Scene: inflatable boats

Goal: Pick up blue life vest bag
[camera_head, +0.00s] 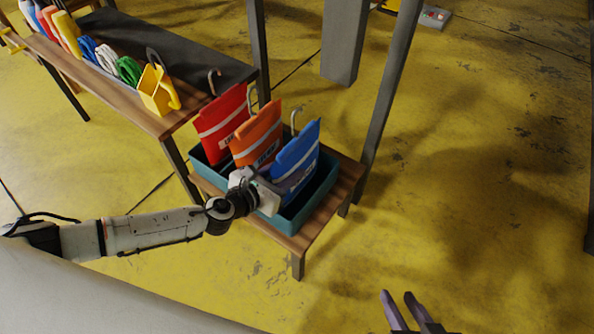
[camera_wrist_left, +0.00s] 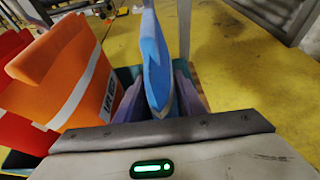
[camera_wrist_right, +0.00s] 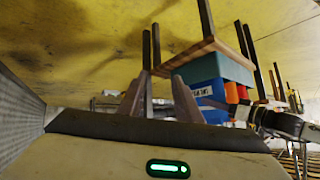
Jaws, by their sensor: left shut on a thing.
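The blue life vest bag (camera_head: 297,163) stands upright at the right end of a teal bin (camera_head: 325,181), with a grey hook at its top. My left gripper (camera_head: 268,184) reaches it from the front left. In the left wrist view the blue bag (camera_wrist_left: 154,62) is edge-on between the two purple fingers (camera_wrist_left: 158,98), which are shut on it. The orange bag (camera_head: 258,135) and the red bag (camera_head: 222,122) stand to its left in the same bin. My right gripper (camera_head: 406,300) is open and empty over the floor at the lower right; its fingers (camera_wrist_right: 158,92) are apart.
The bin stands on a small wooden table (camera_head: 347,178). A longer wooden bench (camera_head: 130,98) behind left holds a yellow bailer (camera_head: 158,91), coiled ropes and more items. Grey posts (camera_head: 385,100) rise behind the bin. The yellow floor to the right is clear.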

